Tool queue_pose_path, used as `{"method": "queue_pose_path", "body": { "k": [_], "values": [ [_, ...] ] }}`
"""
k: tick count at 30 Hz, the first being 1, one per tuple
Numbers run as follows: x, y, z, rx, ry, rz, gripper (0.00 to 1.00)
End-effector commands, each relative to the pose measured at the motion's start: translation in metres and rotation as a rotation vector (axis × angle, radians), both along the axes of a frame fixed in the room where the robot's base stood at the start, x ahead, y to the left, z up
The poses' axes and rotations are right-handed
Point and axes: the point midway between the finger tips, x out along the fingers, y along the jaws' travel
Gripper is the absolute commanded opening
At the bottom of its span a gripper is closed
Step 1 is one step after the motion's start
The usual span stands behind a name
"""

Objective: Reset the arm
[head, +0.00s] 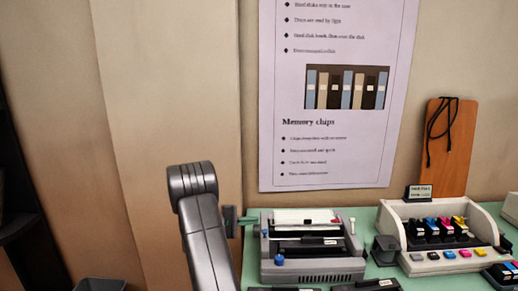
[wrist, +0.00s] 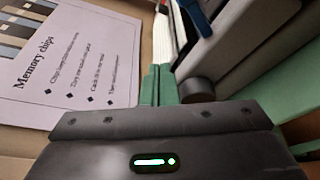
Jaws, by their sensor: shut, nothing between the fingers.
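My arm (head: 205,225) rises from the bottom of the head view, left of the exhibit table, and bends at the top. My gripper (head: 250,219) shows as a small part right of the arm, its green fingertips pointing right toward the near-left machine. In the wrist view my gripper (wrist: 157,70) has its two green fingers side by side, shut and empty. The dark gripper housing fills the bottom of that view. Part of the gripper is hidden behind the arm in the head view.
A grey-white printer (head: 312,262) stands on the green table (head: 368,215), right of the gripper. A machine with coloured cartridges (head: 440,262) stands farther right. A poster (head: 335,150) hangs on the wall behind. An orange-brown board (head: 455,165) leans at the back right.

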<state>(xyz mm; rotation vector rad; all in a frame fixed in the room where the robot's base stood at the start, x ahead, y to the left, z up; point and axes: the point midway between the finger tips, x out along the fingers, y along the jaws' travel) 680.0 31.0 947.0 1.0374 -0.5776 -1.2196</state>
Motion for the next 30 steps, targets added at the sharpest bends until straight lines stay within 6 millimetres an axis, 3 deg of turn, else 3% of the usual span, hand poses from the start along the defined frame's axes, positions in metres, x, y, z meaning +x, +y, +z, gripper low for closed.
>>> {"method": "queue_pose_path", "body": {
  "k": [3, 9, 15, 30],
  "values": [
    [-0.001, 0.006, 0.003, 0.000, 0.031, 0.005, 0.00],
    [-0.012, 0.044, 0.004, 0.001, 0.026, 0.005, 0.00],
    [-0.019, 0.065, 0.010, 0.001, 0.027, 0.004, 0.00],
    [-0.022, 0.072, 0.012, 0.000, 0.028, 0.001, 0.00]
  ]
}}
